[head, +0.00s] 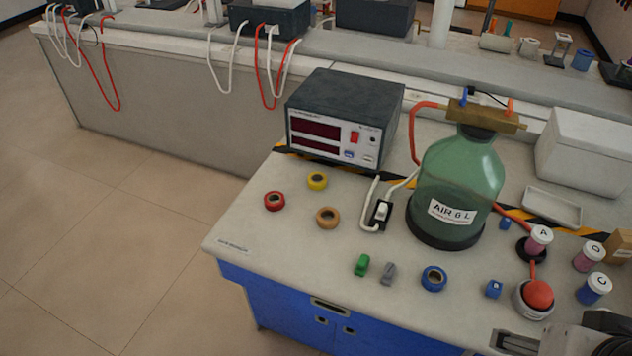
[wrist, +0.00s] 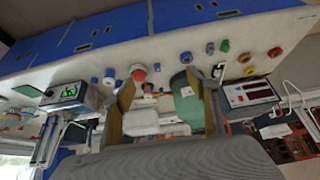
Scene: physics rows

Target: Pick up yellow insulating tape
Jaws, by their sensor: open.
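The yellow insulating tape (head: 317,181) is a small roll lying flat on the bench, in front of the black meter box. It also shows small in the wrist view (wrist: 249,71), at the right. A red tape roll (head: 274,201) lies to its left and a tan tape roll (head: 328,217) lies nearer the bench front. My gripper (wrist: 160,80) shows in the wrist view with its two fingers spread apart and nothing between them. It is well away from the yellow tape.
The meter box (head: 343,119) stands behind the tapes. A green bottle (head: 458,185) and a white switch with cables (head: 381,212) stand to their right. A blue tape roll (head: 434,278) and small green and grey pieces lie near the front edge. Bare bench surrounds the tapes.

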